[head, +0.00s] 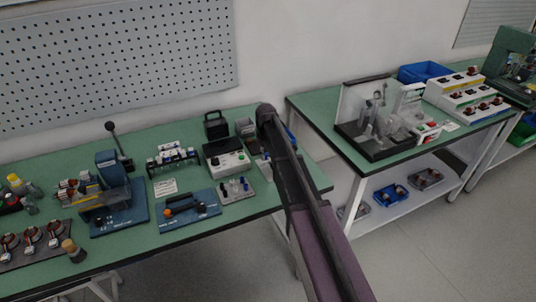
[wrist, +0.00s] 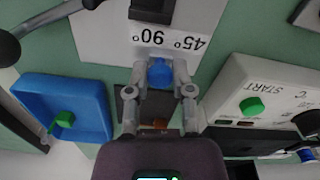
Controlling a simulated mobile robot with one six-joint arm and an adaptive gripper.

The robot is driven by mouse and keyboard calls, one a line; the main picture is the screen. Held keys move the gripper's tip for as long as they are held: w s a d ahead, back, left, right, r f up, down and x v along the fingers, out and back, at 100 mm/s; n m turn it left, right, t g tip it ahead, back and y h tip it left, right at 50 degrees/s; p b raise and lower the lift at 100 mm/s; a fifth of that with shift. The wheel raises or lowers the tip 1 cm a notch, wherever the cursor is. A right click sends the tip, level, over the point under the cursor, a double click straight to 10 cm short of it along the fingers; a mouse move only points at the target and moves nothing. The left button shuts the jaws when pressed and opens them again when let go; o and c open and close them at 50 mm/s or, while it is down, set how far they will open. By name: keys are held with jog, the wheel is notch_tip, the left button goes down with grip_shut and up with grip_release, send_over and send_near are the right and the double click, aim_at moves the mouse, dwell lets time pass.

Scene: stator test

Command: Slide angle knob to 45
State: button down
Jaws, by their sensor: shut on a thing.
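In the wrist view, a blue knob (wrist: 160,73) sits between the two fingertips of my gripper (wrist: 160,78), which is shut on it. A white plate (wrist: 105,28) behind it carries the upside-down marks 90° (wrist: 157,37) and 45° (wrist: 196,43). The knob is beside the 90° mark, with the 45° mark to its right. In the head view, my arm hides the gripper and the knob.
In the wrist view, a blue tray (wrist: 62,84) with a green-knobbed part lies left, and a white START box (wrist: 240,85) with a green button stands close right. A dark lever (wrist: 35,28) is at upper left. In the head view, green benches (head: 175,235) hold several devices.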

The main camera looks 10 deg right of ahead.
jog(key=shift+s+a, duration=0.2)
jog(key=shift+a, duration=0.3)
jog(key=shift+s+a, duration=0.15)
jog(key=shift+a, duration=0.3)
jog(key=shift+c, duration=2.4)
grip_release()
jog(key=shift+a, duration=0.1)
jog(key=shift+d, duration=0.2)
jog(key=shift+w+d, duration=0.35)
jog(key=shift+d, duration=0.4)
jog(key=shift+w+d+r+p, duration=0.15)
jog(key=shift+d+r+p, duration=0.3)
jog(key=shift+d+p, duration=0.05)
notch_tip(320, 180, up, 13)
jog(key=p, duration=1.3)
jog(key=s+d+f+m+b, duration=0.2)
jog(key=s, duration=0.7)
jog(key=s+d+f+m+b, duration=0.2)
jog(key=s+d+f+b, duration=0.1)
jog(key=s, duration=0.7)
jog(key=s+d+f+m+b, duration=0.2)
jog(key=s+f+b, duration=0.1)
jog(key=s, duration=0.7)
jog(key=shift+d+f, duration=0.2)
jog(key=shift+d, duration=0.1)
